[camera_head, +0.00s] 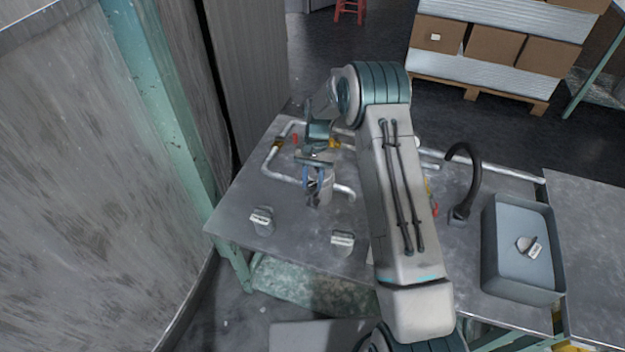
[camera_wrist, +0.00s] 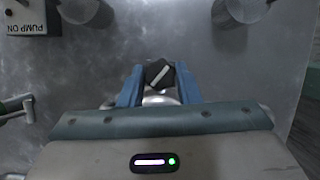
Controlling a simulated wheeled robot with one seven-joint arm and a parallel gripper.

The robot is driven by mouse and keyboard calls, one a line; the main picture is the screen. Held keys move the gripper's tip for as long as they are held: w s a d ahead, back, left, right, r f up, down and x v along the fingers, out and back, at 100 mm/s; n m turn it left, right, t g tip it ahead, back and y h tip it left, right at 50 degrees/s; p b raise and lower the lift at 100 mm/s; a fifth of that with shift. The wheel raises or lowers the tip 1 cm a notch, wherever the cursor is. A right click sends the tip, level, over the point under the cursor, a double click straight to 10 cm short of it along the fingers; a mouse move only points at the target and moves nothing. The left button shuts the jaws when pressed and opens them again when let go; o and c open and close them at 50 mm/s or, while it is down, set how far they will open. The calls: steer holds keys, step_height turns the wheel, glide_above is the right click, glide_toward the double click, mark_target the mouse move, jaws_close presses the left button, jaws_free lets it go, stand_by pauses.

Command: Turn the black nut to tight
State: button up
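The black nut (camera_wrist: 159,73) shows in the wrist view as a small dark piece with a pale stripe slanting across it. A pale round part (camera_wrist: 160,99) lies just below it in the picture. My gripper (camera_wrist: 160,80) has its two blue fingers on either side of the nut, their tips close to its edges. Whether they touch it or leave a thin gap cannot be made out. In the head view my gripper (camera_head: 313,180) points down over the grey worktable (camera_head: 300,212), beside the pale pipe. I cannot make out the nut in that view.
A pale bent pipe (camera_head: 268,160) runs along the table around my gripper. Two knob-like blocks (camera_head: 262,220) (camera_head: 342,243) stand near the front edge. A dark curved tap (camera_head: 463,185) and a grey basin (camera_head: 522,282) are to the right.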

steer(key=shift+m, duration=0.3)
steer(key=m+y+b, duration=0.1)
steer(key=m, duration=0.2)
steer(key=shift+d+t, duration=0.1)
steer(key=shift+t, duration=0.3)
steer(key=shift+m+y+b, duration=0.5)
steer(key=shift+m+b, duration=0.05)
steer(key=shift+m, duration=0.55)
steer(key=shift+r+t, duration=0.1)
steer(key=shift+t, duration=0.2)
steer(key=o, duration=1)
